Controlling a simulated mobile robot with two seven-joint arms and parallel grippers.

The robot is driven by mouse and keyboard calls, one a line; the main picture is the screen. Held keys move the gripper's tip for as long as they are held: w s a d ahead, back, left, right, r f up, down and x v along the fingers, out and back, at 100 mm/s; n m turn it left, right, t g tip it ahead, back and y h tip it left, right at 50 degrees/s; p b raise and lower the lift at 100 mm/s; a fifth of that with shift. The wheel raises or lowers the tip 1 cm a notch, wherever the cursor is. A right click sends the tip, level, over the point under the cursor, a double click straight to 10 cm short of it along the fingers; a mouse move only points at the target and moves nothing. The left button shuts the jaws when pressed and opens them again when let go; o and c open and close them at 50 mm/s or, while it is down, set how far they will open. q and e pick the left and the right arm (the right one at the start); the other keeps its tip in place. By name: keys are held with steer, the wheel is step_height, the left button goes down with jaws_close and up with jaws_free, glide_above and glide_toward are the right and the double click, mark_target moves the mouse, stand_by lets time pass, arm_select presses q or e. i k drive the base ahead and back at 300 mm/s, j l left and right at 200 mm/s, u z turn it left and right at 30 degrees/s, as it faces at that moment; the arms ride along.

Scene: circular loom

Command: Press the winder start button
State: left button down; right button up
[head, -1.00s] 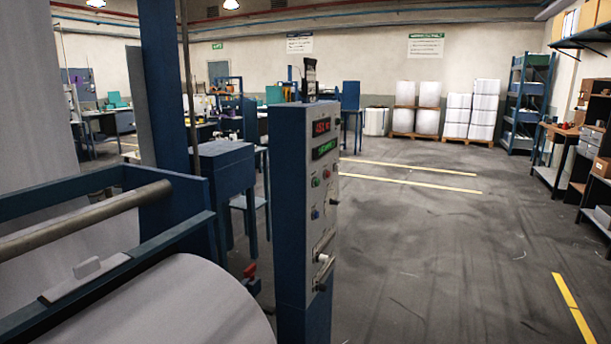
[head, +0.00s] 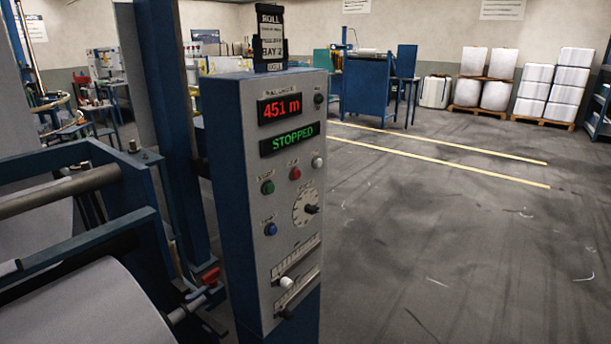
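The winder control panel (head: 255,245) stands upright left of centre in the head view, a grey face on a blue post. Its red display (head: 279,108) reads 451 m and its green display (head: 289,140) reads STOPPED. A green button (head: 267,187) sits at the left of the face under a small label that looks like START. A red button (head: 295,173) is to its right, and a blue button (head: 270,229) is below it. A dial (head: 306,208) and slider knobs are lower right. Neither of my grippers is in view.
The winder frame with a large pale roll (head: 85,310) fills the lower left, beside the panel. A red handle (head: 211,276) sticks out near the panel's left side. The floor (head: 450,250) to the right is open.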

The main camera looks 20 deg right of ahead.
mark_target(269, 188)
steer(key=i+l, duration=0.1)
steer(key=l, duration=0.3)
steer(key=i+l, duration=0.15)
steer(key=l, duration=0.3)
steer(key=i+l, duration=0.1)
steer(key=l, duration=0.3)
steer(key=i+l, duration=0.1)
steer(key=l, duration=0.3)
